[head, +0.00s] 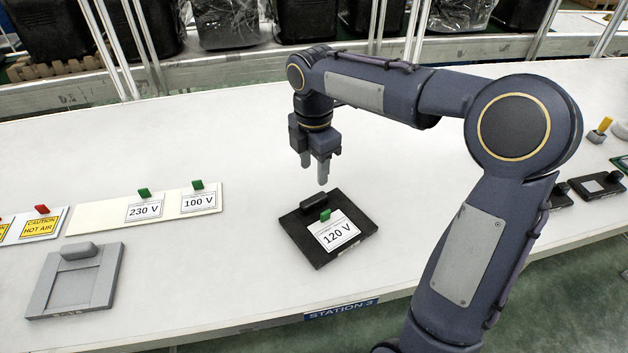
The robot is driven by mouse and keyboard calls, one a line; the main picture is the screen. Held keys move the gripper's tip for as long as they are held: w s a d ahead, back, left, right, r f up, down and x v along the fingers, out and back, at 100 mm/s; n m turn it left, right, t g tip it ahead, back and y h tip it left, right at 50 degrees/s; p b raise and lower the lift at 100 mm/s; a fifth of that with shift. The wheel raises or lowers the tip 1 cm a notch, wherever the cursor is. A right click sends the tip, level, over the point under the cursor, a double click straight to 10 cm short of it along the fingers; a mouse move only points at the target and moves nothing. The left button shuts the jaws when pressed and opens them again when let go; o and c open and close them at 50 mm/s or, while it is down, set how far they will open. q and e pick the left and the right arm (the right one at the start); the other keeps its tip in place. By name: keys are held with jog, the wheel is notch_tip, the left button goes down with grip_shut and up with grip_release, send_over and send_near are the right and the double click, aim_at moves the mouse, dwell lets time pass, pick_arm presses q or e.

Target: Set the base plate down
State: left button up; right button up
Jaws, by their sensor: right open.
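A black base plate (362,213) lies flat on the white table near its front edge, above the Station 3 label. A white 120 V card (336,232) with a green clip lies on top of it. A raised black block runs along the plate's far side. My right gripper (315,173) hangs above the far side of the base plate, pointing down. Its fingers are open and empty, and a small gap appears between the fingertips and the plate. My left gripper is not in view.
A grey plate (104,278) with a raised block lies at the left. Behind it, a cream strip (102,222) carries 230 V and 100 V cards (199,201). A yellow hot-air caution card (42,226) lies far left. Dark parts (595,188) sit at the right edge. The table behind is clear.

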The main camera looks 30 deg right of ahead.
jog(key=s+r+m+t, duration=0.1)
jog(key=s+r+m, duration=0.35)
jog(key=s, duration=0.25)
jog(key=s+a+f+m+t+y, duration=0.1)
jog(key=s+f+m+t+y, duration=0.1)
jog(key=s+m, duration=0.5)
jog(key=s+a+f+m+t+y, duration=0.1)
jog(key=s+a+f+m+t, duration=0.1)
jog(key=s+f+m, duration=0.3)
jog(key=s+m, duration=0.3)
jog(key=m, duration=0.2)
jog(key=shift+s+a+t+y, duration=0.2)
jog(key=shift+t+y, duration=0.1)
jog(key=shift+y, duration=0.1)
notch_tip(320, 180, up, 3)
jog(key=p, duration=0.3)
